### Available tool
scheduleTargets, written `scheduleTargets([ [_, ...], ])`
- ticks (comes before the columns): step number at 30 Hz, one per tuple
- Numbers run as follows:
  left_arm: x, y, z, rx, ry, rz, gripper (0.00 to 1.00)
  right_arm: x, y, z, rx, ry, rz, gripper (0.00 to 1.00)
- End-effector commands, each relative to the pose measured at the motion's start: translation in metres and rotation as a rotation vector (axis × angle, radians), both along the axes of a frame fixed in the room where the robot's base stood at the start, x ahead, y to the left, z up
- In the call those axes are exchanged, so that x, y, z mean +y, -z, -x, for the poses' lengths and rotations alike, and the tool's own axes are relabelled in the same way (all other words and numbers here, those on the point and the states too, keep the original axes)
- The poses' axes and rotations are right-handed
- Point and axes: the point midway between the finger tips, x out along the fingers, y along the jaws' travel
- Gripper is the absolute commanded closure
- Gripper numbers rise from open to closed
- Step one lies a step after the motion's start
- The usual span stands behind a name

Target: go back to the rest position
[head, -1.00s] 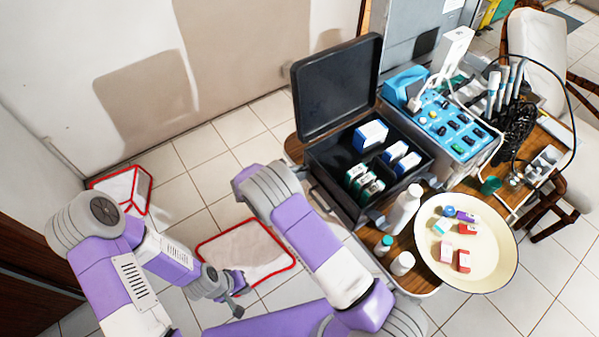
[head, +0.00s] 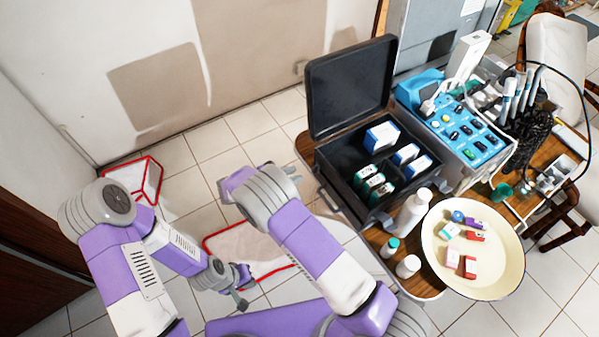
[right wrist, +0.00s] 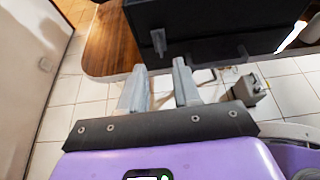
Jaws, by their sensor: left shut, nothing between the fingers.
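My left gripper (head: 241,301) hangs low over the floor in the head view, shut and empty, well left of the table. I cannot tell how far the fingertips are from that edge.
The wooden table (head: 425,278) carries an open black case (head: 345,160) with boxes, white bottles (head: 412,210), a cream basin (head: 495,280) with small boxes, and a blue instrument unit (head: 465,130). Red-edged floor pieces (head: 245,245) lie by my arms.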

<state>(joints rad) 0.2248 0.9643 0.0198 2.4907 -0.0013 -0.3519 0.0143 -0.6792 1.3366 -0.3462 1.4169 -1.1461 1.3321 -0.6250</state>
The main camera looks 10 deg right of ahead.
Motion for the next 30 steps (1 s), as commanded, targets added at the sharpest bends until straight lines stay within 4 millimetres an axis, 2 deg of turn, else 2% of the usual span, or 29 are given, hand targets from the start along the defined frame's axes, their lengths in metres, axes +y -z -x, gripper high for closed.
scheduleTargets([
  [16,0.000,0.000,0.000,0.000,0.000,0.000,1.00,0.002,0.000,0.001,0.001,0.001,0.000,0.68],
  [20,0.000,0.000,0.000,0.000,0.000,0.000,1.00,-0.007,0.014,0.008,0.025,0.029,-0.046,0.68],
  [23,0.000,0.000,0.000,0.000,0.000,0.000,1.00,-0.024,0.048,0.031,0.078,0.111,-0.173,0.68],
  [26,0.000,0.000,0.000,0.000,0.000,0.000,1.00,-0.041,0.097,0.076,0.138,0.281,-0.393,0.68],
  [27,0.000,0.000,0.000,0.000,0.000,0.000,1.00,-0.043,0.117,0.100,0.154,0.373,-0.497,0.68],
  [30,0.000,0.000,0.000,0.000,0.000,0.000,1.00,-0.037,0.150,0.154,0.151,0.627,-0.741,0.68],
])
